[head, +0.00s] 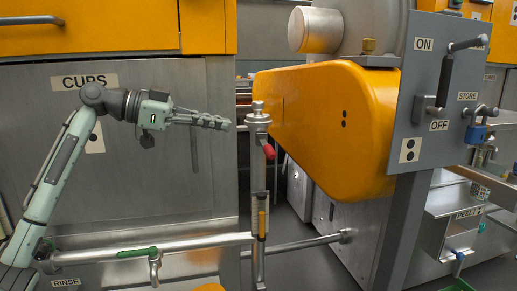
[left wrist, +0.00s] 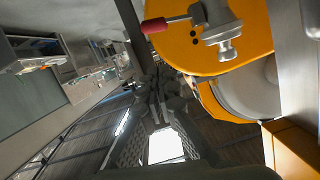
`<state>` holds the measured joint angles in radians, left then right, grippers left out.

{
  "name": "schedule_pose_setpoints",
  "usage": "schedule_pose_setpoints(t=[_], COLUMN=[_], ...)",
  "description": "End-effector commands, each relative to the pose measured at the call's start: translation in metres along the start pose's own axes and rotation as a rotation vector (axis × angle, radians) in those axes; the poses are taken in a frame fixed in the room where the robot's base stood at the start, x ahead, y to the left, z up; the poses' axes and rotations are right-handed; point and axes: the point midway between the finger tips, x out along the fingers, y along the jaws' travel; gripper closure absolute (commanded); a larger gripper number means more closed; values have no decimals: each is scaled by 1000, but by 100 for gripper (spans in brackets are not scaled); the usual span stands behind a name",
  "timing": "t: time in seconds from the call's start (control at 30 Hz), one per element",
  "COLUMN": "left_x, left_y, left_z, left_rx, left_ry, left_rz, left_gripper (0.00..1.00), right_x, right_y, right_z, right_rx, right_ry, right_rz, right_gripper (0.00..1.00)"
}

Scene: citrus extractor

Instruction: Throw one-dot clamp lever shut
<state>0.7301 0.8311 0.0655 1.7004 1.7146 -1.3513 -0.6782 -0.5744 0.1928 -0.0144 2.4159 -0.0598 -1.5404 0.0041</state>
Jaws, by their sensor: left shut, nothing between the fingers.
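A lever with a red grip (head: 268,151) hangs from a metal clamp head (head: 258,118) on top of an upright post. The red grip (left wrist: 155,25) also shows in the left wrist view, on a short rod from the metal clamp body (left wrist: 222,35). I cannot make out a one-dot mark on it. My left gripper (head: 228,123) is shut and empty, pointing right, with its tips just left of the clamp head; I cannot tell whether they touch. In the left wrist view the dark fingers (left wrist: 160,95) are below the red grip. My right gripper is out of view.
A yellow cover (head: 320,120) with two dots stands right of the post. A grey panel (head: 425,100) with an ON/OFF lever (head: 445,80) and a two-dot plate is farther right. A horizontal rail (head: 200,242) with a green-handled valve (head: 137,252) runs low in front.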

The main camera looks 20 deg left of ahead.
Motion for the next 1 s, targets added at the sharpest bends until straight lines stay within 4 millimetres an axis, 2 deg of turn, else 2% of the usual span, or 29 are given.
schedule_pose_setpoints(t=[0.1, 0.27, 0.67, 0.7, 0.8, 1.0], left_x=[-6, 11, 95, 95, 98, 102], left_y=[2, 2, 4, 3, 3, 2], left_z=[-17, -19, -22, -9, 5, 18], left_rx=[24, 24, 23, 18, 19, 21], left_ry=[30, 32, 32, 29, 29, 30], left_rz=[13, 15, 16, 13, 13, 13], left_gripper=[100, 100, 100, 100, 100, 100], right_x=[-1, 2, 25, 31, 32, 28], right_y=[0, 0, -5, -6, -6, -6], right_z=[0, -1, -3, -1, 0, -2], right_rx=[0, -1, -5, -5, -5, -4], right_ry=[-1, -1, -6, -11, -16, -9], right_rz=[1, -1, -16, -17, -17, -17], right_gripper=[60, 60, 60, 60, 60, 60])
